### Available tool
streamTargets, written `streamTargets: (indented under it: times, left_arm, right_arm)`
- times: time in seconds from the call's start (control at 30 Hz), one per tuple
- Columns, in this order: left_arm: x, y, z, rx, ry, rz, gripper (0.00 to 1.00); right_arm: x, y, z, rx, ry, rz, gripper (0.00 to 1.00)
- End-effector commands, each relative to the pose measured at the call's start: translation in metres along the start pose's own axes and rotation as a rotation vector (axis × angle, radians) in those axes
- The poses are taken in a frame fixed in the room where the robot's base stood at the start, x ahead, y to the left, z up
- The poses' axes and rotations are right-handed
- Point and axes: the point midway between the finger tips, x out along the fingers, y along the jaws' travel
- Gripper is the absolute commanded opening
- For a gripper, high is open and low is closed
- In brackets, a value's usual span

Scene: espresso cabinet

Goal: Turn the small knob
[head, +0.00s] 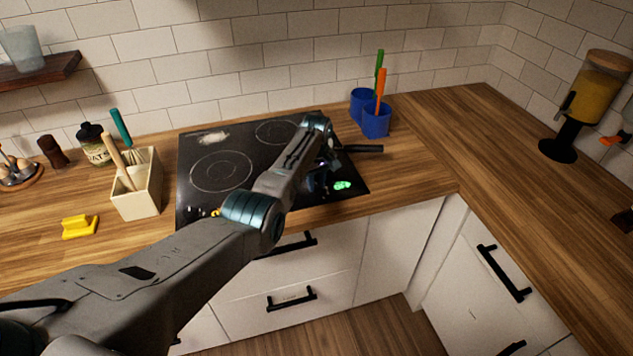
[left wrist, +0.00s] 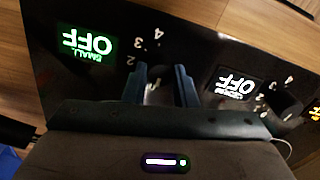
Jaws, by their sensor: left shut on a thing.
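The small knob (left wrist: 157,76) is dark and sits on the black cooktop panel, between my left gripper's two fingers (left wrist: 160,86) in the left wrist view. The fingers are closed on its sides. A green lit display (left wrist: 87,45) beside it reads "OFF SMALL", upside down in that view. In the head view the display glows green (head: 343,185) at the cooktop's front right. My left gripper (head: 321,180) reaches down there, and my own arm hides the knob. My right gripper is not in view.
Another knob (left wrist: 283,103) with a white "OFF" display (left wrist: 236,86) is beside the gripper. A dark bar (head: 363,148) juts right of the cooktop (head: 240,140). Blue cups (head: 376,124) stand behind it. The right counter (head: 440,130) is largely clear.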

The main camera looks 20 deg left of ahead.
Motion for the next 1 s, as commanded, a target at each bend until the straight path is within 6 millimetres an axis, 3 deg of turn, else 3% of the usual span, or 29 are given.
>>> streamTargets:
  times: [0.03, 0.07, 0.17, 0.57, 1.0]
  left_arm:
    - [-0.001, 0.001, 0.0, 0.0, 0.001, 0.001, 0.02]
    - [-0.001, 0.001, 0.0, 0.0, 0.001, 0.001, 0.29]
    - [-0.001, 0.0, 0.0, 0.0, 0.001, 0.001, 0.47]
    - [-0.007, 0.001, -0.001, 0.001, 0.002, 0.002, 0.47]
    - [-0.084, 0.001, -0.001, 0.001, 0.004, 0.004, 0.47]
  right_arm:
    - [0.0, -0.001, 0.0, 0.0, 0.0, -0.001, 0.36]
    - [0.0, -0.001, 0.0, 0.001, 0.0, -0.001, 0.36]
    - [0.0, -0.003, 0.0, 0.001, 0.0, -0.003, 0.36]
    - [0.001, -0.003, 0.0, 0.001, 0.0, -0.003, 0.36]
    - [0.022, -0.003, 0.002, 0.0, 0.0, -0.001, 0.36]
